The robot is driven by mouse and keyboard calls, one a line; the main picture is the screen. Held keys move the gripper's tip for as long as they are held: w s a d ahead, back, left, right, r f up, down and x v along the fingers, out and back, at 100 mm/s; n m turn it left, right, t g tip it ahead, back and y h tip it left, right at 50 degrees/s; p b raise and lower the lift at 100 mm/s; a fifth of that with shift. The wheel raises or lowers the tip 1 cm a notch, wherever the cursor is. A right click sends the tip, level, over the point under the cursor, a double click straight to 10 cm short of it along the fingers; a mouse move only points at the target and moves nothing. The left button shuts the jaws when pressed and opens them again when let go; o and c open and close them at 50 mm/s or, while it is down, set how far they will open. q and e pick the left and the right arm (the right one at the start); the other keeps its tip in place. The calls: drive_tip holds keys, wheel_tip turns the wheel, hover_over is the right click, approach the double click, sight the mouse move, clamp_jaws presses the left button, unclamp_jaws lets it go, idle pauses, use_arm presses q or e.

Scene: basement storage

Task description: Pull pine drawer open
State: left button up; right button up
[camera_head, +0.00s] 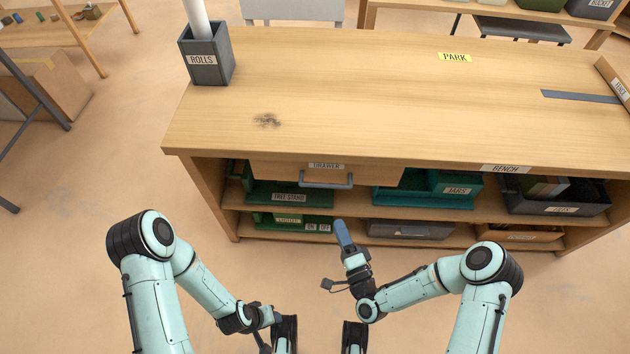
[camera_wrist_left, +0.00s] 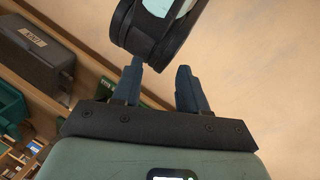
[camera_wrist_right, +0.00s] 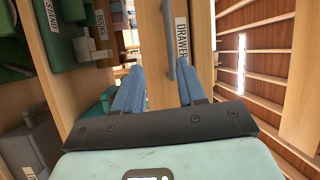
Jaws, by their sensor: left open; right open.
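The pine drawer (camera_head: 275,172) is under the bench top, left of centre in the head view, its label partly hidden by the top's edge. Its grey bar handle (camera_head: 326,184) is on the front. I cannot tell whether the drawer is slightly out. My right gripper (camera_head: 342,232) is open and empty, in front of the handle and apart from it in the head view. In the right wrist view the handle (camera_wrist_right: 168,45) lines up between the open fingers (camera_wrist_right: 161,72). My left gripper (camera_wrist_left: 160,70) is open and empty, away from the drawer.
The bench top (camera_head: 340,100) holds a grey rolls holder (camera_head: 206,70) at the left. Shelves below hold a green tree stand bin (camera_head: 275,194), a teal jars bin (camera_head: 425,190) and a dark bin (camera_head: 560,205). The floor in front is clear.

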sight(325, 185)
drive_tip(key=shift+m+t, duration=0.3)
drive_tip(key=x, duration=0.4)
drive_tip(key=b+x, duration=0.1)
drive_tip(key=x, duration=0.4)
drive_tip(key=r+x, duration=0.1)
drive_tip(key=x, duration=0.3)
drive_tip(key=shift+w, duration=0.35)
use_arm(q)
drive_tip(key=shift+w+a+f+t+y, duration=0.15)
drive_tip(key=shift+w+a+f, duration=0.15)
drive_tip(key=shift+w+f, duration=0.25)
drive_tip(key=shift+w+a+f+t+y, duration=0.15)
drive_tip(key=shift+w+a+f, duration=0.2)
drive_tip(key=shift+w, duration=0.3)
use_arm(e)
clamp_jaws()
